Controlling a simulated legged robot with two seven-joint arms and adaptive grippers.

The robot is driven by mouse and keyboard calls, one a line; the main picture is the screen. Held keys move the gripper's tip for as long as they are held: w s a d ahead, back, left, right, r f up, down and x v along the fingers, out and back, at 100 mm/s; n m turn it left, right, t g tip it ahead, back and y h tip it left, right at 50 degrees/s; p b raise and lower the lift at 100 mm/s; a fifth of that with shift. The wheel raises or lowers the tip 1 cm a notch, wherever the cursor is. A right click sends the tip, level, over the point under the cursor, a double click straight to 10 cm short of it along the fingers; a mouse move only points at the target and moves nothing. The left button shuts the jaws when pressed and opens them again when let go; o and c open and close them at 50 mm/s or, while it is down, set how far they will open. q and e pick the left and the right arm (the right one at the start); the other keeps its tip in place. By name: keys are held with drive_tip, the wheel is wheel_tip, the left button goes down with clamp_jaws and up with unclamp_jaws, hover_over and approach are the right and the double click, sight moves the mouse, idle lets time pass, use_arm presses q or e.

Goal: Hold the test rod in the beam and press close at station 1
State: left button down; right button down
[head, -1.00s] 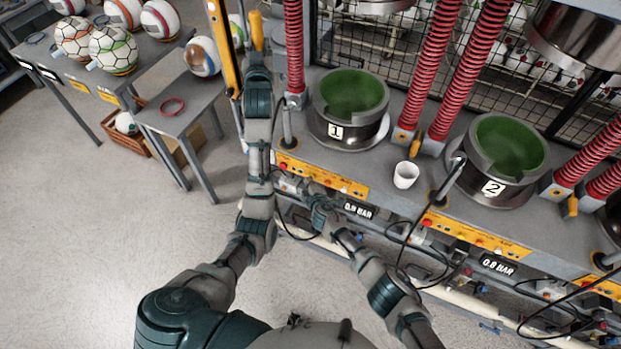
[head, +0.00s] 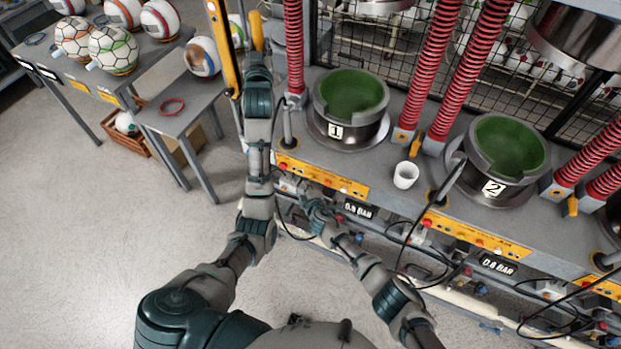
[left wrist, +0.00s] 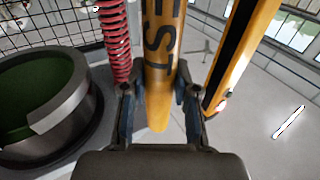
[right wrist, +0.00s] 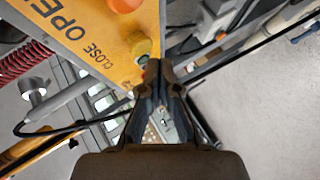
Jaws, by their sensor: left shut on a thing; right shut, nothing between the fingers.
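The yellow test rod (head: 257,32) is upright beside the yellow-and-black beam post (head: 222,50). My left gripper (head: 257,66) is shut on it; the left wrist view shows the rod (left wrist: 160,60) between both fingers (left wrist: 158,98). Station 1's yellow control panel (head: 322,175) is on the bench front below the mould marked 1 (head: 350,105). My right gripper (head: 314,203) is shut and empty just below this panel.
A white cup (head: 405,175) stands on the bench between the moulds. Station 2's mould (head: 495,195) and panel (head: 475,238) are to the right. Black cables hang in front of the bench.

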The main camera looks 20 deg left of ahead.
drive_tip(key=s, duration=0.5)
drive_tip(key=shift+a, duration=0.2)
idle(0.7)
